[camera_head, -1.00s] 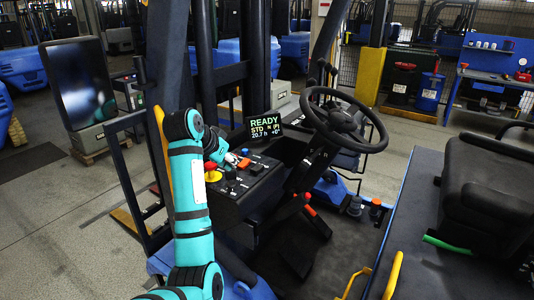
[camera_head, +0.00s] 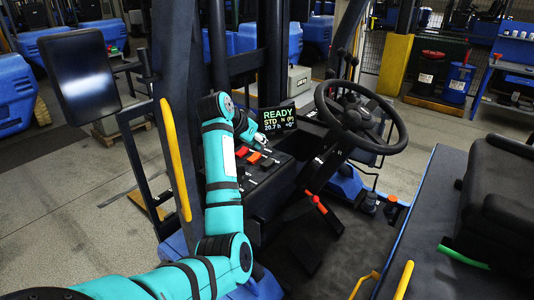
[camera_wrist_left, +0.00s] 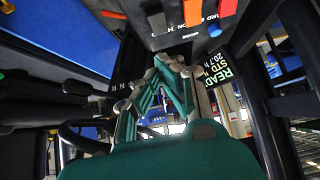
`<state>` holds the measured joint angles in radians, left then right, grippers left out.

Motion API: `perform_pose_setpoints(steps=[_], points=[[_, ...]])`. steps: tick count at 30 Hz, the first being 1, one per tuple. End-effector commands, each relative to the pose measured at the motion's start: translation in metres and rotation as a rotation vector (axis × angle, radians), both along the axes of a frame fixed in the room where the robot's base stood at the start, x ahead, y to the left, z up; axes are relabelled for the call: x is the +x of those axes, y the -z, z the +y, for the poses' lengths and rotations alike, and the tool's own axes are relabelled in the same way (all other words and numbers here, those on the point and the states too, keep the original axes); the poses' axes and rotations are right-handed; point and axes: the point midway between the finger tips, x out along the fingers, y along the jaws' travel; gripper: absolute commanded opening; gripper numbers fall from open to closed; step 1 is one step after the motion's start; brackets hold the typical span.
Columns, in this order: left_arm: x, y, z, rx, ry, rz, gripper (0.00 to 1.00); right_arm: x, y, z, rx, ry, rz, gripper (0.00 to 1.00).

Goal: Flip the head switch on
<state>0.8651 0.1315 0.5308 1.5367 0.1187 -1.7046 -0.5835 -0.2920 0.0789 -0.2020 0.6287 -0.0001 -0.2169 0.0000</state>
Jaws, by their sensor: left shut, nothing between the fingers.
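The dark control panel (camera_head: 283,172) beside the steering column carries several small switches and levers. Among them are an orange-red one (camera_head: 253,157) and a grey one (camera_wrist_left: 157,23); another orange-red one (camera_wrist_left: 195,12) shows in the left wrist view. I cannot tell from the small labels which is the head switch. My left gripper (camera_head: 262,141) is shut and empty at the panel's far edge, near the display (camera_head: 276,119) reading READY. In the left wrist view, its fingertips (camera_wrist_left: 171,62) are close to the panel; contact is unclear. My right gripper is out of view.
The steering wheel (camera_head: 361,117) stands right of the panel. A yellow grab bar (camera_head: 175,160) and dark mast posts rise to the left and behind. A dark seat (camera_head: 500,190) is at the right.

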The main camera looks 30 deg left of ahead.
Motion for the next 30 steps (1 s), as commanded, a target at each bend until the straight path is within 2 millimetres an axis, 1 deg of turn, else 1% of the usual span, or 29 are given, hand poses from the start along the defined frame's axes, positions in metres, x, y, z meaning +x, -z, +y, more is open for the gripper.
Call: perform_pose_setpoints(steps=[1, 3, 7, 9, 12, 15, 19, 27, 30], points=[[0.008, 0.004, -0.002, -0.005, 0.002, 0.004, 0.00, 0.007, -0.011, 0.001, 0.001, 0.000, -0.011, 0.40], [0.018, 0.015, -0.003, -0.003, 0.002, 0.004, 0.00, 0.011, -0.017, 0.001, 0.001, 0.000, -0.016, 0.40], [0.036, 0.034, -0.004, -0.003, 0.002, 0.004, 0.00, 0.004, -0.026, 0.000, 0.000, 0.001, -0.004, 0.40], [0.034, 0.047, -0.004, -0.003, 0.001, 0.005, 0.00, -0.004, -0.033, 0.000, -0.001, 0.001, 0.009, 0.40], [0.034, 0.060, -0.003, -0.002, -0.001, 0.002, 0.00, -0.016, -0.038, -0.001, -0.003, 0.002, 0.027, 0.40], [0.034, 0.069, -0.003, -0.001, -0.001, 0.001, 0.00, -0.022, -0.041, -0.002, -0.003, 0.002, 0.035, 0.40], [0.034, 0.074, -0.003, 0.000, -0.001, 0.000, 0.00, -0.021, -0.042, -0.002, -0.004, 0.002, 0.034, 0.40], [0.034, 0.075, -0.003, 0.001, -0.001, 0.000, 0.00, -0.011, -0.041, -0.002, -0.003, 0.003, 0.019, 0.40], [0.036, 0.078, -0.002, 0.001, -0.001, -0.009, 0.00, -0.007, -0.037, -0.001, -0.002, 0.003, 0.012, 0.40]])
